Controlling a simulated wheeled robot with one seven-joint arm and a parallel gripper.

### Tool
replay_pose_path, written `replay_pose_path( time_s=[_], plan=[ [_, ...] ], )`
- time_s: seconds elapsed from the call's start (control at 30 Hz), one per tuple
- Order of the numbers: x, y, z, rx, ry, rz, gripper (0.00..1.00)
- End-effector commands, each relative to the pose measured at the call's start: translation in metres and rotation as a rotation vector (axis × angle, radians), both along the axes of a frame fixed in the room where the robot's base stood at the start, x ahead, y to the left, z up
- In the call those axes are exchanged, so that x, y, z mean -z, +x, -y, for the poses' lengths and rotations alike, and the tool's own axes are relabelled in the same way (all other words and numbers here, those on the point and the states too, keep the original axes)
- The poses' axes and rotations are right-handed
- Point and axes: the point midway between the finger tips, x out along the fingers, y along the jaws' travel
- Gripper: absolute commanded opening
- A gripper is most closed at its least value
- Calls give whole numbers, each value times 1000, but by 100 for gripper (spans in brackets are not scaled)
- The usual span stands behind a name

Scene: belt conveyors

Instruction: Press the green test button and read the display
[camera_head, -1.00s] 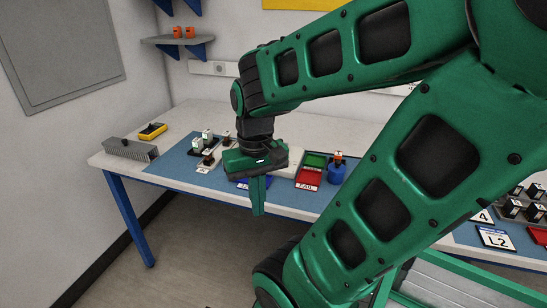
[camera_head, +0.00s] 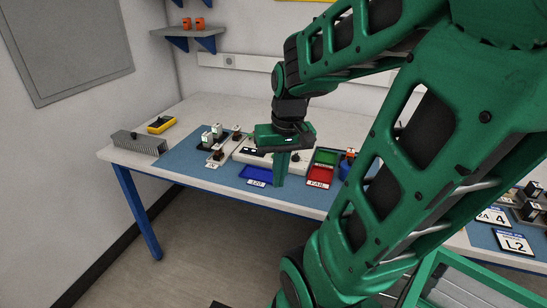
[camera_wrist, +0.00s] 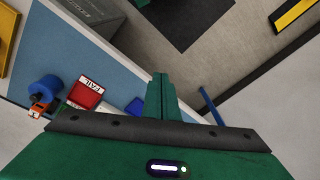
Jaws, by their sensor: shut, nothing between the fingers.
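My gripper (camera_head: 279,182) points down with its green fingers closed together and empty, over the front part of the blue mat, between the blue tray and the red tray in the head view. Its fingers also show in the wrist view (camera_wrist: 160,80). A white box-like unit (camera_head: 242,156) stands on the mat behind my gripper and is partly hidden by it. I cannot make out a green test button or a readable display on it. Any contact between the fingertips and the mat cannot be told.
A blue tray (camera_head: 256,174), a red FAIL tray (camera_head: 320,177), a green tray (camera_head: 325,157) and a blue cylinder (camera_head: 346,169) surround my gripper. Small blocks in holders (camera_head: 211,140) stand to the left. A grey finned block (camera_head: 139,143) and yellow meter (camera_head: 161,125) sit at the left end.

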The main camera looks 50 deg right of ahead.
Motion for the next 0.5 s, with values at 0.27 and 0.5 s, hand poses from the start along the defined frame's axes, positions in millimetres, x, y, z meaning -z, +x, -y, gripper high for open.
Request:
replay_pose_path(
  time_s=[0.27, 0.5],
  plan=[
    [8, 105, 80, 64, 21, 244, 0],
    [10, 167, 160, 151, 66, 489, 0]
  ],
)
